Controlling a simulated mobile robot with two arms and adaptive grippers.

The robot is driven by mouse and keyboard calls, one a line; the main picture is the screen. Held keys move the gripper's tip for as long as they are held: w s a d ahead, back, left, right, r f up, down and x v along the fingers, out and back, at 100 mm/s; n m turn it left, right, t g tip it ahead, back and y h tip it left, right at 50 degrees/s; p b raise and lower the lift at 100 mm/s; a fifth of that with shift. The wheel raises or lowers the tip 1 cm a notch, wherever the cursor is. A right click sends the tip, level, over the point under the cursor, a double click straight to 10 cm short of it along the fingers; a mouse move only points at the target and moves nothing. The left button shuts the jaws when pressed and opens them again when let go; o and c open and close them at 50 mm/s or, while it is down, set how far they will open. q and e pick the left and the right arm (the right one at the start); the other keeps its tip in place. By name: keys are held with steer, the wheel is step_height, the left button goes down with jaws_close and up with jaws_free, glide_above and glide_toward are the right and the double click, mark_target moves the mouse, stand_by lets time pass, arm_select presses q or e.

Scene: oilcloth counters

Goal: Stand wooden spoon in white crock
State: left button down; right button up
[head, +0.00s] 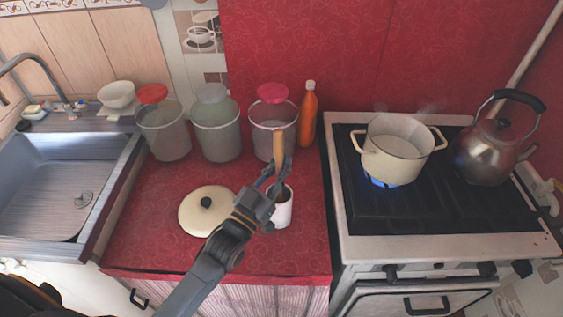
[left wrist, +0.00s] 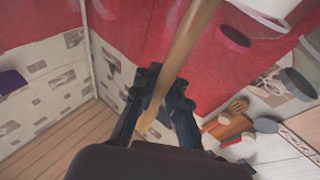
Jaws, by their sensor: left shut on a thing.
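The wooden spoon (head: 279,146) is in my left gripper (head: 275,178), which is shut on it. In the head view its pale wood stands up nearly upright above the fingers. The left wrist view shows the spoon's wood (left wrist: 188,38) passing between the fingers (left wrist: 166,98). The white crock (head: 283,211) stands on the red counter just below the gripper, its left part and some of its rim hidden by my gripper. I cannot tell whether the spoon's lower end is inside the crock. My right gripper is not in view.
A cream lid (head: 191,221) lies left of the crock. Several lidded canisters, one with a pink lid (head: 272,93), and an orange bottle (head: 308,115) stand behind. On the stove at right are a steaming pot (head: 394,165) over a flame and a kettle (head: 487,155). A sink (head: 40,190) is left.

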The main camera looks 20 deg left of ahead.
arm_select(q)
steer(key=shift+f, duration=0.45)
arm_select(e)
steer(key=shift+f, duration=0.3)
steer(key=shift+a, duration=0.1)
arm_select(q)
steer(key=c, duration=1.3)
jaws_free()
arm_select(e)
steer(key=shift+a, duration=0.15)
arm_select(q)
steer(key=shift+s+a+f, duration=0.1)
steer(key=shift+s, duration=0.25)
steer(key=v, duration=1.1)
steer(key=shift+s+a, duration=0.1)
steer(key=shift+s, duration=0.05)
